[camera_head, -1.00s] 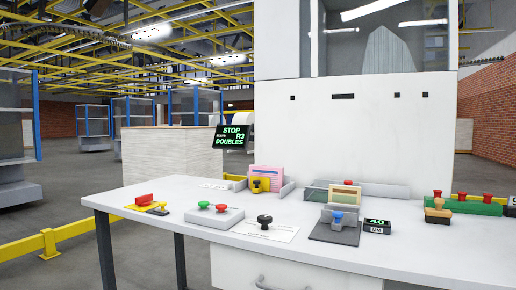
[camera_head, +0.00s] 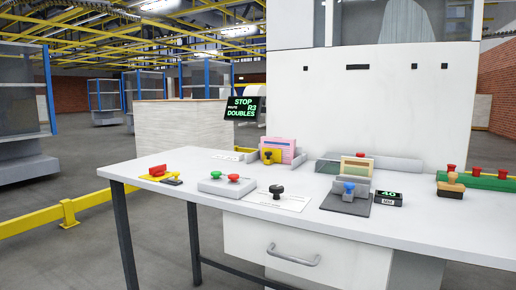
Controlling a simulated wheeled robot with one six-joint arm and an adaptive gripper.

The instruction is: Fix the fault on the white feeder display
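A small black display (camera_head: 243,108) with green text stands at the back left of the white table (camera_head: 140,168). It reads "STOP", "R3" and "DOUBLES", with a small word before R3. A white box on the table carries a green button (camera_head: 216,174) and a red button (camera_head: 233,177). A blue-knobbed grey device (camera_head: 349,190) stands right of centre with an upright card (camera_head: 356,168) behind it. Beside it a small black display (camera_head: 388,198) reads "40" and "MM". A yellow block (camera_head: 271,156) stands before pink sheets (camera_head: 282,145). My gripper is not in view.
A red-handled item (camera_head: 158,171) on a yellow plate lies at left, a black knob (camera_head: 276,190) on a white card near the middle. A green bar (camera_head: 490,180) with red knobs is at right. A drawer (camera_head: 307,250) is under the table. A yellow rail (camera_head: 40,220) runs at floor left.

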